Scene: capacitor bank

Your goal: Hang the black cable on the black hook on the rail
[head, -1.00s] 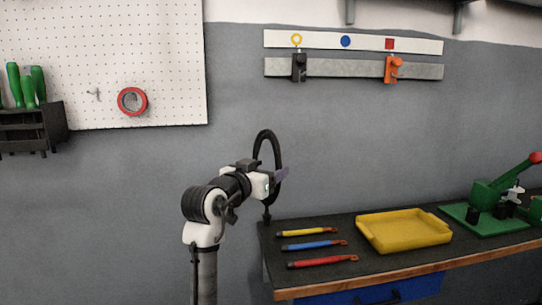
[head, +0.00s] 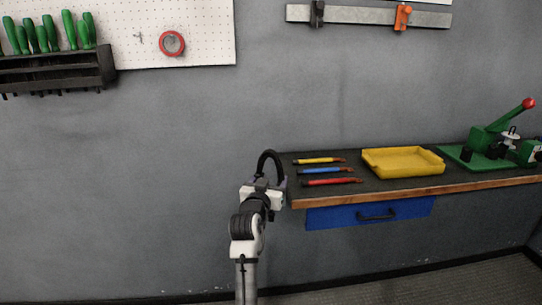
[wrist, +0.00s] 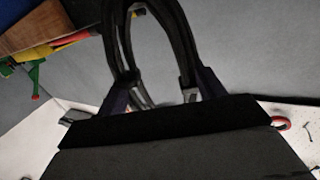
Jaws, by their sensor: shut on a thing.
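The black cable (head: 270,157) is a coiled loop that stands up from my gripper (head: 264,187), left of the bench's left end in the head view. In the wrist view the cable (wrist: 172,35) runs between the two fingers of my gripper (wrist: 163,88), which is shut on it. The black hook (head: 317,13) is on the grey rail (head: 358,15) high on the wall, near the rail's left end. It is above and to the right of the gripper, well apart from the cable. The hook's top is at the picture's upper edge.
An orange hook (head: 402,17) is farther right on the rail. The bench (head: 330,195) carries several coloured tools, a yellow tray (head: 403,170) and a green press (head: 490,150). A pegboard (head: 200,35) with a red tape roll (head: 172,43) is at upper left. The wall between is bare.

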